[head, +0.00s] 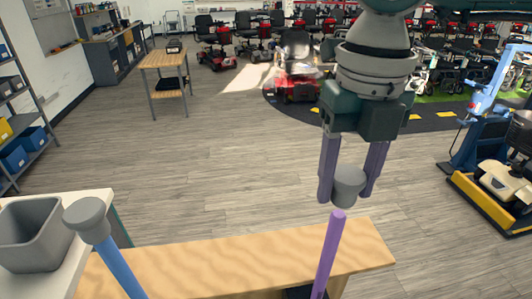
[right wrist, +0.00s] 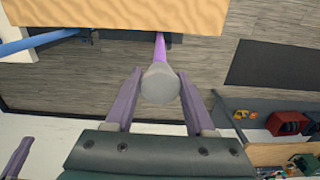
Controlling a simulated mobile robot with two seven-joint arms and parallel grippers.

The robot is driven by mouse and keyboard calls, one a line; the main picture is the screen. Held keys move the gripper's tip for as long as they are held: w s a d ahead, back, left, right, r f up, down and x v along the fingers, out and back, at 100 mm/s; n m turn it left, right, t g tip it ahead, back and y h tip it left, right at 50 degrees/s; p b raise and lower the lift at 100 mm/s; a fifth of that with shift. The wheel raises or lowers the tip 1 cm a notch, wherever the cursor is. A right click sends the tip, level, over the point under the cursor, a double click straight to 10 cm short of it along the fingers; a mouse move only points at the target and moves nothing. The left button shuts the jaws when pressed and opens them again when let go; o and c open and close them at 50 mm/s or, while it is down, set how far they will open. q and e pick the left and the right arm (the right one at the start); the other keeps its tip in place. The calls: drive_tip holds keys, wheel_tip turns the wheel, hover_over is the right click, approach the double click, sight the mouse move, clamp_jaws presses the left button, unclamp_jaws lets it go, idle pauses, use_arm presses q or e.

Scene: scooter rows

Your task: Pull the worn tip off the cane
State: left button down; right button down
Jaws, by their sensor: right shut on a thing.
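My right gripper (head: 347,190) is shut on a grey worn tip (head: 348,184), with one finger on each side. The purple cane (head: 328,255) leans upward from the bench, and its bare upper end shows just below the tip. I cannot tell whether the two still touch. In the right wrist view the fingers flank the grey tip (right wrist: 160,84), and the purple cane (right wrist: 160,48) is partly hidden behind it. A purple-grey finger-like part at that view's lower left may be my left gripper (right wrist: 16,158); its state is unclear.
A blue cane (head: 118,265) with its own grey tip (head: 86,214) stands at the left. A grey bin (head: 33,240) sits on a white-topped table beside it. A wooden bench (head: 220,262) runs along the front.

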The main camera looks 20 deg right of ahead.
sight(349, 174)
drive_tip(key=shift+r, duration=0.2)
drive_tip(key=shift+r+p, duration=0.55)
drive_tip(key=shift+r, duration=0.15)
drive_tip(key=shift+r+p, duration=1.25)
drive_tip(key=shift+r, duration=0.5)
